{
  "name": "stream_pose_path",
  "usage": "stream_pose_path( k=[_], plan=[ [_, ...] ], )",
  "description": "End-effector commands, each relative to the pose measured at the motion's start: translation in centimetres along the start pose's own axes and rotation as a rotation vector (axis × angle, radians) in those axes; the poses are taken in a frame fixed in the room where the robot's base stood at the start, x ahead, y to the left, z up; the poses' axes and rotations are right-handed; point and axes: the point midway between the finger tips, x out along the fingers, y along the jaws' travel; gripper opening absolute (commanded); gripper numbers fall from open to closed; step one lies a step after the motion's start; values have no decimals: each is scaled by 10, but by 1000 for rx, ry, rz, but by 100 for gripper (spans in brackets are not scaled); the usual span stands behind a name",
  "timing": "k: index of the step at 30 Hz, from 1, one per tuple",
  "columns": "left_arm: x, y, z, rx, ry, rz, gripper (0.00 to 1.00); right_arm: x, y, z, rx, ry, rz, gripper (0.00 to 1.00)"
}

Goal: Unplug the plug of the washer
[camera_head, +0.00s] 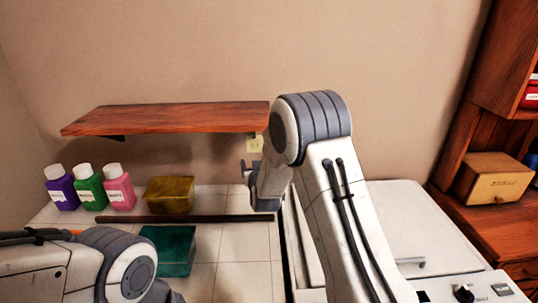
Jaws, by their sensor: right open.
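The white washer (408,228) stands to the right of the tiled counter, with its control panel at the bottom right. A pale yellow wall outlet (254,144) is on the wall just under the right end of the wooden shelf. I cannot make out the plug or its cord; my right arm covers part of this area. My right gripper (248,168) is open, small and dark, just below the outlet and pointing to the left. I cannot tell if it touches anything. My left arm shows at the lower left, but its gripper is out of view.
The wooden shelf (175,118) juts from the wall above the counter. Purple, green and pink bottles (89,186), a yellow box (169,194), a dark bar (188,218) and a green container (170,250) are on the counter. A wooden cabinet (510,150) stands at the right.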

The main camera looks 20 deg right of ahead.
Motion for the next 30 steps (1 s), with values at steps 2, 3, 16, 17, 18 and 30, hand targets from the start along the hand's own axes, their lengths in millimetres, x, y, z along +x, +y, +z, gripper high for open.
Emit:
stream_pose_path(
  k=[2,3,16,17,18,30],
  plan=[
    [9,-1,0,0,0,0,0,15,30,10,-1,80,63,72],
    [11,-1,0,0,0,0,0,19,41,10,-2,113,84,72],
    [12,-1,1,0,0,0,0,24,64,7,-8,194,134,72],
    [12,-1,1,0,0,0,0,24,63,7,-8,194,134,72],
    [12,-1,1,0,0,0,0,25,63,7,-8,194,134,72],
    [6,0,0,0,0,0,0,63,68,-1,-7,195,132,72]
  ],
)
